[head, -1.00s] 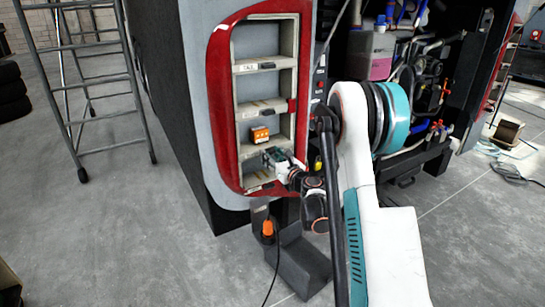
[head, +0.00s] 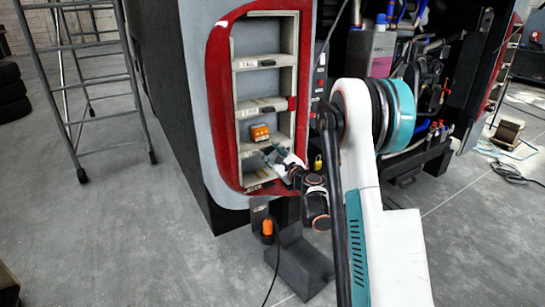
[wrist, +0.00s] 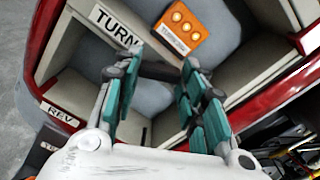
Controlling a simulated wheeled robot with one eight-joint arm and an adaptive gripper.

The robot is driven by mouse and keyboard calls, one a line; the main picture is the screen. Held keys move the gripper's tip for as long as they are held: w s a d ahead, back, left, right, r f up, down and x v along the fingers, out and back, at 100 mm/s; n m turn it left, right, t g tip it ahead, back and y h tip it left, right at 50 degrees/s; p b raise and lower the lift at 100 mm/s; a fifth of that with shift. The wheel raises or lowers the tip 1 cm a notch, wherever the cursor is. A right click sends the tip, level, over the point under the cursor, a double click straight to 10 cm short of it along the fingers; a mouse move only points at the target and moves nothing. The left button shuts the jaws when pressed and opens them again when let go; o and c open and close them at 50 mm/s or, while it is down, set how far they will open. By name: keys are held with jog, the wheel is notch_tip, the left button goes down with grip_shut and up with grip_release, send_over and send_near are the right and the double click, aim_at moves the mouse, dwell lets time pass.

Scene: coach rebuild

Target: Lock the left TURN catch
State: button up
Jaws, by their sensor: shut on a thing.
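An orange lamp unit (head: 260,133) with round lights sits in a compartment of the red-framed rack. In the wrist view the orange unit (wrist: 181,25) is just beyond my fingertips. The TURN label (wrist: 116,27) is on the shelf edge at the upper left. My gripper (wrist: 161,70) has its teal fingers shut on a dark bar (wrist: 160,71) in front of that shelf edge. I cannot tell for sure whether this bar is the left TURN catch. In the head view my gripper (head: 268,156) reaches in from the right, just below the orange unit.
The red frame (head: 222,95) borders pale shelves. A REV label (wrist: 59,113) marks the lower compartment, which looks empty. A ladder (head: 100,80) stands left on open floor.

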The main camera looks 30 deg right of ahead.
jog(key=n+b, duration=0.1)
jog(key=n, duration=0.5)
jog(key=n+b, duration=0.1)
jog(key=n, duration=0.5)
dwell(0.7)
jog(key=o, duration=1.1)
jog(key=shift+c, duration=0.2)
jog(key=s, duration=1.2)
jog(key=shift+d, duration=0.2)
